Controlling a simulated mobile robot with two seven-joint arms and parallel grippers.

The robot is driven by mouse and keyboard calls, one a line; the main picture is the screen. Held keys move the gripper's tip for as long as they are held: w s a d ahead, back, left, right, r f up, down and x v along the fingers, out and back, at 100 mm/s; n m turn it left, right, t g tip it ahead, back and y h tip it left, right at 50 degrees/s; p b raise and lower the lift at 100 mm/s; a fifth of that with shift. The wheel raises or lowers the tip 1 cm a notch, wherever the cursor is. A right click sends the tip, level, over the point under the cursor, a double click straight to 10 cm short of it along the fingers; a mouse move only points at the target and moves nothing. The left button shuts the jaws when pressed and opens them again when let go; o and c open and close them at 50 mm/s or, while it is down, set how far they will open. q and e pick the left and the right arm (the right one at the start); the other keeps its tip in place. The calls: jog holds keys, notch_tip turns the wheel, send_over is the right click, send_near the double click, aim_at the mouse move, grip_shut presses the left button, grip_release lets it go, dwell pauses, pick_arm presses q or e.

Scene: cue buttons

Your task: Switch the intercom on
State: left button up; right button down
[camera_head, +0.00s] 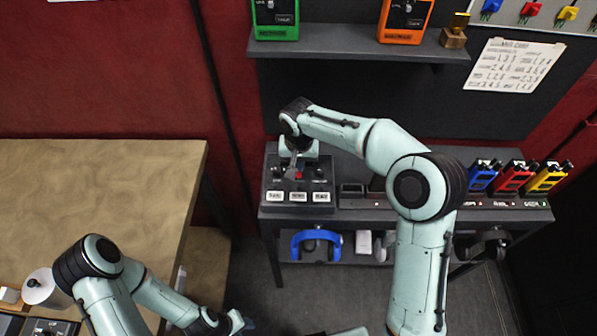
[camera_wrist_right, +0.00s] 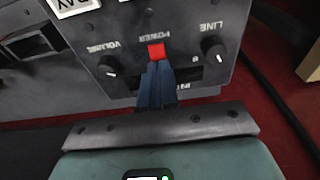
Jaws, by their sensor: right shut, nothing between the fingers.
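The intercom (camera_head: 268,192) is a dark box at the left end of the desk, with knobs, a red POWER button and a row of white labelled buttons (camera_head: 297,197). The red button (camera_wrist_right: 156,51) shows upside down in the wrist view, between the VOLUME knob (camera_wrist_right: 108,66) and the LINE knob (camera_wrist_right: 213,52). My right gripper (camera_wrist_right: 157,68) is shut and empty, its blue-grey fingertips right at the red button's edge; whether they touch I cannot tell. It also shows from above in the head view (camera_head: 296,172). My left gripper (camera_head: 240,322) is low, far from the intercom, its jaws unclear.
A shelf (camera_head: 350,42) above holds a green box (camera_head: 275,18) and an orange box (camera_head: 404,20). Blue, red and yellow handsets (camera_head: 515,176) stand at the desk's right. Blue headphones (camera_head: 316,243) hang below. A wooden table (camera_head: 100,190) is at left.

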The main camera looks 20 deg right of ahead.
pick_arm(q)
jog(key=shift+s+f, duration=0.2)
jog(key=shift+s, duration=0.05)
pick_arm(e)
jog(key=shift+f, duration=0.35)
pick_arm(q)
jog(key=shift+w+r, duration=0.1)
pick_arm(e)
jog(key=shift+r+p, duration=1.25)
jog(key=shift+r, duration=2.3)
pick_arm(q)
jog(key=w+r, duration=0.3)
jog(key=w, duration=0.1)
jog(key=shift+r, duration=0.25)
pick_arm(e)
jog(key=shift+w, duration=0.1)
pick_arm(q)
jog(key=shift+s+t, duration=0.15)
jog(key=shift+t, duration=0.15)
pick_arm(e)
jog(key=shift+f, duration=0.1)
